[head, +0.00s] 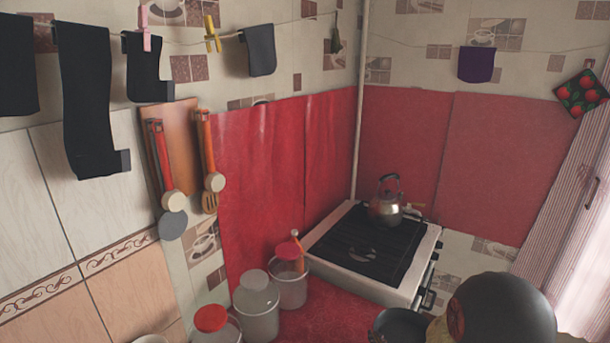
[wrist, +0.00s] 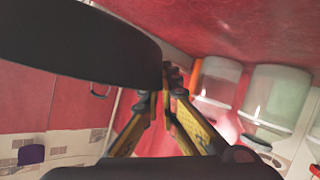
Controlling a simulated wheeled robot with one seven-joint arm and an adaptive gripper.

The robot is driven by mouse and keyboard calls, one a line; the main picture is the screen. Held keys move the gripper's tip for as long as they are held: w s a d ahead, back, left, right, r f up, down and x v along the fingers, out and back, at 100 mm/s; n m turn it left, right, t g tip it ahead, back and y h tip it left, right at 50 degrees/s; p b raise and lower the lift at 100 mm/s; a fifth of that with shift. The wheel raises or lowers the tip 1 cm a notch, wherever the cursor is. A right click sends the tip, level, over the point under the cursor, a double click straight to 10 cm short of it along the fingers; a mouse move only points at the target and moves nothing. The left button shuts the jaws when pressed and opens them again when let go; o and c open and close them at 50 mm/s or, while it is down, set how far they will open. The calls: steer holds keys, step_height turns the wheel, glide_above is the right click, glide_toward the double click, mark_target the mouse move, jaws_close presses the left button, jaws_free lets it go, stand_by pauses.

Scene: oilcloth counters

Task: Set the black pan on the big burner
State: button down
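The black pan (head: 398,324) shows in part at the bottom of the head view, beside my gripper (head: 437,327). In the wrist view the dark pan (wrist: 85,45) fills the upper left. My gripper's yellow fingers (wrist: 170,88) converge at the pan's edge and look shut on it; the exact contact is hidden. The stove (head: 420,260) stands beyond, with a dark grated top. A round burner (head: 362,254) shows near its front left, clear of cookware. I cannot tell burner sizes from here.
A metal kettle (head: 387,205) stands at the back of the stove. Several lidded jars, such as a clear one (head: 256,305), line the red counter (head: 335,310) left of the stove. Utensils (head: 165,175) hang on the left wall. Space above the stove's front is free.

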steer(key=shift+m+h, duration=0.7)
steer(key=shift+h, duration=0.1)
steer(key=s+f, duration=0.1)
steer(key=s, duration=0.1)
steer(key=s+f, duration=0.1)
steer(key=s, duration=0.1)
steer(key=s+f, duration=0.1)
steer(key=s, duration=0.1)
steer(key=shift+s+d+f, duration=0.2)
steer(key=shift+d+f, duration=0.1)
steer(key=shift+f, duration=0.1)
steer(key=shift+s+a+f, duration=0.7)
steer(key=shift+s+a, duration=0.25)
steer(key=shift+s, duration=0.05)
steer(key=shift+a, duration=0.4)
steer(key=shift+w, duration=0.1)
